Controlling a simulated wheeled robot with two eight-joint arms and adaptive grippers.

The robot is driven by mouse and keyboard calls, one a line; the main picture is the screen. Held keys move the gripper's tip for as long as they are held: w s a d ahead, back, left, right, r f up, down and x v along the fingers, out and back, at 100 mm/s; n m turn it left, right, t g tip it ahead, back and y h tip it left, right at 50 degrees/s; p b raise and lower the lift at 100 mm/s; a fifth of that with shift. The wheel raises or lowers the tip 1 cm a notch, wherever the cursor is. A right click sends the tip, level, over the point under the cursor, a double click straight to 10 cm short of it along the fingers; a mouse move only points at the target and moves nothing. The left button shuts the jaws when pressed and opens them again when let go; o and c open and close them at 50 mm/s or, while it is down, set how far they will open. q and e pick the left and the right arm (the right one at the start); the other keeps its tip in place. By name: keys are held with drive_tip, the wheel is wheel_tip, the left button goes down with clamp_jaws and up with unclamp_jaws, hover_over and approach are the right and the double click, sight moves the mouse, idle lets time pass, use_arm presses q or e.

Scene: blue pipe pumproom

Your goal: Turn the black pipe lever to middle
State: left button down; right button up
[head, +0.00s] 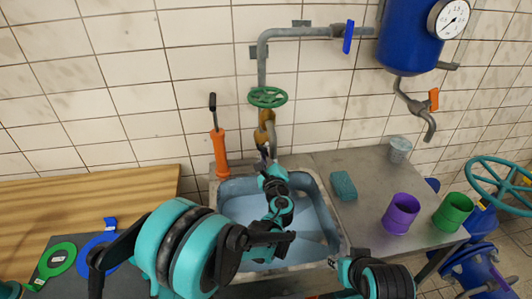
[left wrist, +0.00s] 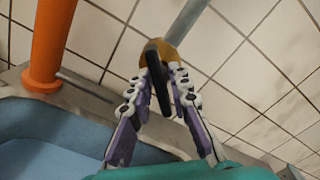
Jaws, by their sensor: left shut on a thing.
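The black pipe lever (left wrist: 158,75) shows in the left wrist view as a dark bar reaching down from a brass-coloured valve body (left wrist: 170,54) on a grey pipe. My left gripper (left wrist: 163,88) is shut on the lever, with a finger on each side of it. In the head view the brass valve (head: 265,137) is on the wall pipe above the sink, below a green handwheel. My left gripper (head: 267,158) is just under it there and mostly hides the lever. My right gripper cannot be made out in either view.
A sink (head: 225,203) lies below the valve, with an orange pump (head: 219,155) close on its left. The green handwheel (head: 268,97) sits just above. A sponge (head: 343,186), a purple cup (head: 401,213) and a green cup (head: 453,211) stand on the right counter.

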use_arm(q)
drive_tip(key=c, duration=1.6)
unclamp_jaws()
drive_tip(key=s+d, duration=0.2)
drive_tip(key=s, duration=1)
drive_tip(key=shift+d, duration=0.2)
drive_tip(key=shift+f, duration=0.1)
